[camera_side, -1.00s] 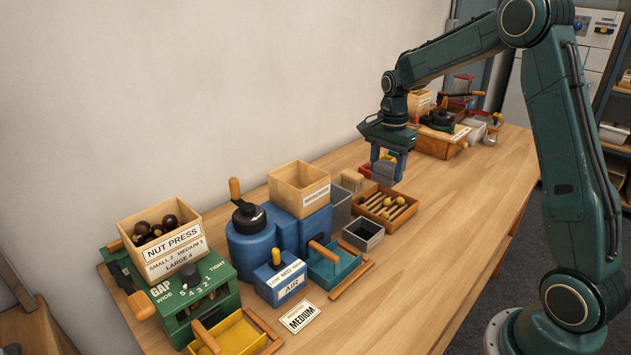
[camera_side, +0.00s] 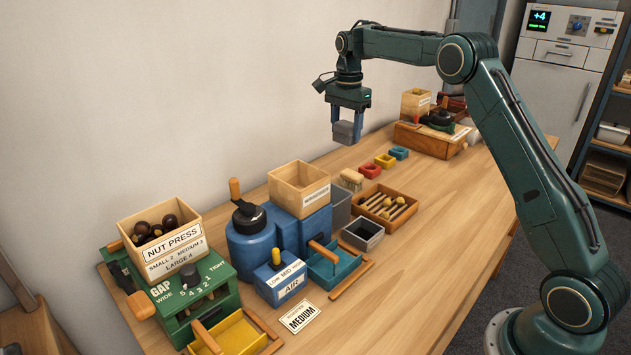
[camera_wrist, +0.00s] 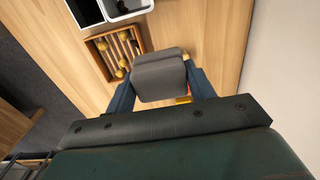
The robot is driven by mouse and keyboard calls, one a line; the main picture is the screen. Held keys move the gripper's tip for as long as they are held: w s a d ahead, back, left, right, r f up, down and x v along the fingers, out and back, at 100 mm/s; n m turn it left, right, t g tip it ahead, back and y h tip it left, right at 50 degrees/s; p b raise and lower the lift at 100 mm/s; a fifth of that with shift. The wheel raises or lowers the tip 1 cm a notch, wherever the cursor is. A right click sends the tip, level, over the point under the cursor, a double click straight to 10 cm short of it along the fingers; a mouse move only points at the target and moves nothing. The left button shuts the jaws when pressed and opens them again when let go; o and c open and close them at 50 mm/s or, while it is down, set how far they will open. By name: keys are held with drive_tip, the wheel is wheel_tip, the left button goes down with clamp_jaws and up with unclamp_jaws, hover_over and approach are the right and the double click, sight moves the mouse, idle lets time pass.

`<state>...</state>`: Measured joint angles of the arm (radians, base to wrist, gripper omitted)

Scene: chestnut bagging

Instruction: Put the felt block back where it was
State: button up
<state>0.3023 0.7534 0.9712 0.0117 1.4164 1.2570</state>
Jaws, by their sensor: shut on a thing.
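The grey felt block (camera_side: 346,132) is held between the blue fingers of my gripper (camera_side: 348,127), which is shut on it. In the wrist view the block (camera_wrist: 160,75) fills the middle, between the two fingers (camera_wrist: 161,90). It hides part of the table below.
Bare table (camera_side: 470,195) lies to the right.

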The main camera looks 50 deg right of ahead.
sight(336, 122)
drive_tip(key=shift+w+a+r, duration=0.3)
drive_tip(key=shift+w+r, duration=0.2)
drive_tip(key=shift+w, duration=0.15)
drive_tip(key=shift+w+a+r, duration=0.3)
drive_tip(key=shift+w+r, duration=0.2)
drive_tip(key=shift+w, duration=0.15)
drive_tip(key=shift+f, duration=0.1)
wheel_tip(336, 122, down, 14)
drive_tip(key=shift+f, duration=0.1)
drive_tip(key=shift+f, duration=2.8)
drive_tip(key=shift+f, duration=0.15)
drive_tip(key=o, duration=1.2)
drive_tip(key=shift+o, duration=0.2)
